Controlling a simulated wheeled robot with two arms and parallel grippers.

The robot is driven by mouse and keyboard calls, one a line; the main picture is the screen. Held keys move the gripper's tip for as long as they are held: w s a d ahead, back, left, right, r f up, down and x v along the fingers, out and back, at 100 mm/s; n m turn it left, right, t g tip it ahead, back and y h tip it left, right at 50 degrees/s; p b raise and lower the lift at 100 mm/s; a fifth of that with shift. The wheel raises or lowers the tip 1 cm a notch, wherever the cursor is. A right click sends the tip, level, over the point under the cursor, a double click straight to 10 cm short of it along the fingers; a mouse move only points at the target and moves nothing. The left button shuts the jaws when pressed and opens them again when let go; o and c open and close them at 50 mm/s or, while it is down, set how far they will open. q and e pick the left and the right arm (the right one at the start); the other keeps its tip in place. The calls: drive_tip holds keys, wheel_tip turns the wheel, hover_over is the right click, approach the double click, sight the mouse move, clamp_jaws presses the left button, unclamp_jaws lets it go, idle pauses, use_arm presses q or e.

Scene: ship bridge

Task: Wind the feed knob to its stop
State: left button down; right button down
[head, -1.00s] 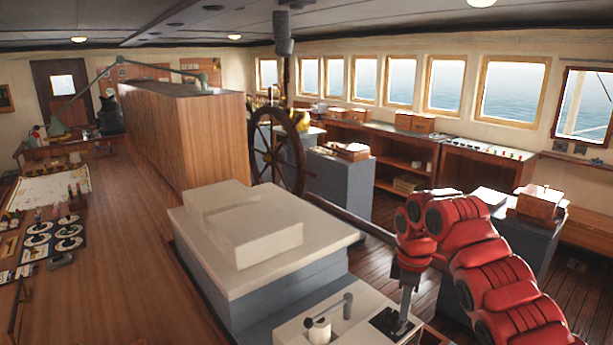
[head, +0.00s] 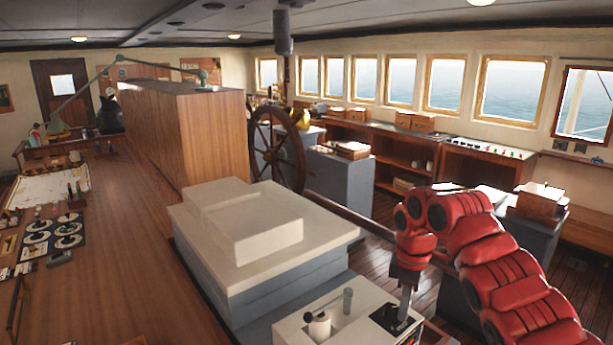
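My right gripper (head: 402,316) points straight down at a black square plate (head: 391,321) on the pale top of a low console (head: 352,327) at the bottom of the head view. Its narrow grey fingers end at the plate, too small and dark to show whether they are apart or closed. I cannot make out a feed knob under the fingertips; any knob there is hidden. A white cylindrical fitting (head: 319,327) and a small grey lever (head: 347,300) stand on the same console, left of the gripper and apart from it. My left gripper is out of view.
A large pale-topped block (head: 215,268) stands just left of the console. A ship's wheel (head: 278,150) is behind it. A grey pedestal with a wooden box (head: 540,203) stands behind my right arm.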

drive_tip(key=shift+a, duration=0.25)
drive_tip(key=shift+s+d, duration=0.1)
wheel_tip(320, 180, up, 6)
drive_tip(key=p, duration=0.6)
drive_tip(key=shift+s+d, duration=0.1)
